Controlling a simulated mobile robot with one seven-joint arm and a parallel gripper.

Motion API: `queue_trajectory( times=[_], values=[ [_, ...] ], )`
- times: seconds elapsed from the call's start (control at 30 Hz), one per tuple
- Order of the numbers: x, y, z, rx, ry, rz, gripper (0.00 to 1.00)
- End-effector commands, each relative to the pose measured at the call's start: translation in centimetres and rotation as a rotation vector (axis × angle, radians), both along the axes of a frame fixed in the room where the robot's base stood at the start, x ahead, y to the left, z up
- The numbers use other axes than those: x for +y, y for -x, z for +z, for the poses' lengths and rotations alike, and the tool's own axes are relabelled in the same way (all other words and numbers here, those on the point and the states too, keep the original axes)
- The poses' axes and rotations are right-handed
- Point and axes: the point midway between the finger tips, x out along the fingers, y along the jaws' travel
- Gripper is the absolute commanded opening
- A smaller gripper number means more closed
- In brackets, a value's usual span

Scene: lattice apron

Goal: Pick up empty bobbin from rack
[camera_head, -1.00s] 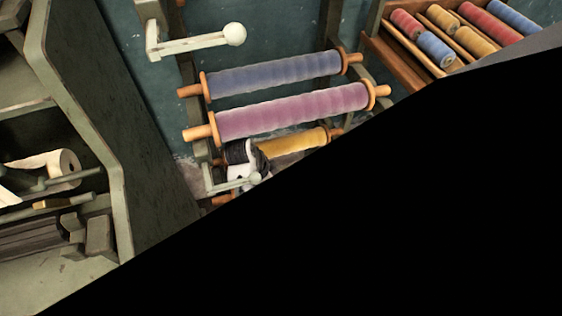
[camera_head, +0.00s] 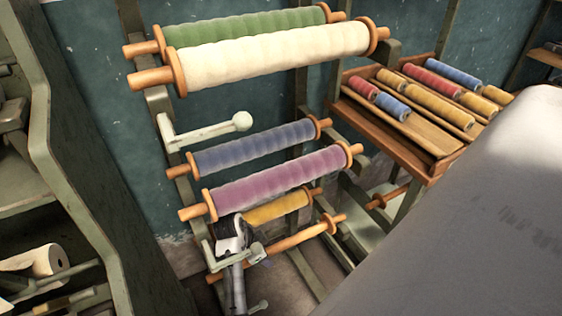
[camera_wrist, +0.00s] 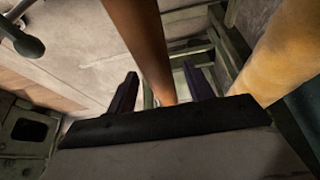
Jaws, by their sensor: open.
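The empty bobbin is a bare wooden spindle (camera_head: 300,237) with round end flanges, low on the rack below the yellow bobbin. Its left part is partly hidden by my gripper (camera_head: 240,243) in the head view. In the wrist view, the brown spindle (camera_wrist: 140,40) runs down from the top edge to between my two dark fingers. My gripper (camera_wrist: 160,72) is open there, with a finger on either side of the spindle. I cannot tell whether either finger touches it. The green rack (camera_head: 158,105) holds the bobbins.
Close above are the yellow bobbin (camera_head: 278,207), also at right in the wrist view (camera_wrist: 285,50), and the pink bobbin (camera_head: 280,180). Blue (camera_head: 255,146), cream (camera_head: 275,55) and green (camera_head: 245,27) bobbins sit higher. A rack peg (camera_head: 205,130) sticks out. A wooden tray (camera_head: 405,145) holds several spools.

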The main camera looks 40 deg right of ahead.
Motion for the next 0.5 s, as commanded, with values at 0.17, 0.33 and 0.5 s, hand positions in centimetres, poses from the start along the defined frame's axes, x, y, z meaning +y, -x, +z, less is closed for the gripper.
queue_trajectory(
  times=[0.17, 0.33, 0.5],
  values=[
    [-1.3, 0.3, 0.1, 0.0, 0.0, -0.001, 0.52],
    [-3.5, 0.9, 0.2, -0.001, -0.001, -0.004, 0.52],
    [-6.0, 1.4, 0.2, -0.002, 0.0, -0.002, 0.52]
  ],
)
